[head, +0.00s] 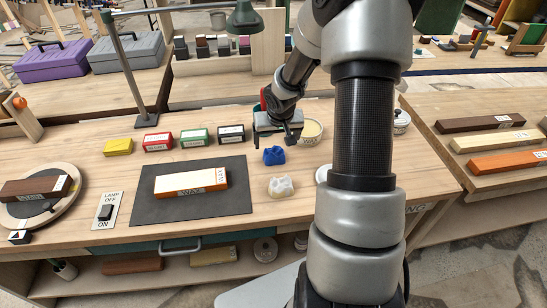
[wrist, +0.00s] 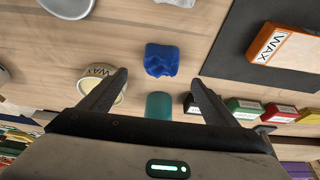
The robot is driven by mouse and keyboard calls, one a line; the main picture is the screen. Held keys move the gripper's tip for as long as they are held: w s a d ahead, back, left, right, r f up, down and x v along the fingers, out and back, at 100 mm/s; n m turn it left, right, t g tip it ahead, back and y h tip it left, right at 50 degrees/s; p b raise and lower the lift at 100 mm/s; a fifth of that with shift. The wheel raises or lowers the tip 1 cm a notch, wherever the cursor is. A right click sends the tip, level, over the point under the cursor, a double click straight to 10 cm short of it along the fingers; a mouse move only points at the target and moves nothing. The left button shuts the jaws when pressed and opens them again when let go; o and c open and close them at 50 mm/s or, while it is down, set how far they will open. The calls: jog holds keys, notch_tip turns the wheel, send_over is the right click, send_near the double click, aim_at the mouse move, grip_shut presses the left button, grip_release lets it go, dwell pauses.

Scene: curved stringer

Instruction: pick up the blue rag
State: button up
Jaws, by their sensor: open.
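The blue rag (head: 273,155) is a small crumpled cloth on the wooden workbench, behind a white crumpled rag (head: 281,186). My gripper (head: 278,136) is above the bench just behind the blue rag, apart from it. In the wrist view the blue rag (wrist: 162,60) lies beyond the fingertips, roughly centred between them. My gripper (wrist: 163,90) is open and empty there, its two dark fingers spread wide. Nothing hides the rag in either view.
A round wax tin (head: 310,131) stands right of my gripper; a teal object (wrist: 160,106) shows between the fingers. Small labelled boxes (head: 194,137) stand to the left. A dark mat (head: 150,211) holds an orange-and-white block (head: 191,182). A lamp post (head: 132,70) rises at the back left.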

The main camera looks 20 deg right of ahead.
aim_at(274, 150)
jog(key=x, duration=0.2)
jog(key=shift+w+f, duration=0.15)
jog(key=shift+f, duration=0.15)
jog(key=b+x, duration=0.1)
jog(key=x, duration=0.4)
jog(key=shift+f, duration=0.15)
jog(key=c, duration=1.1)
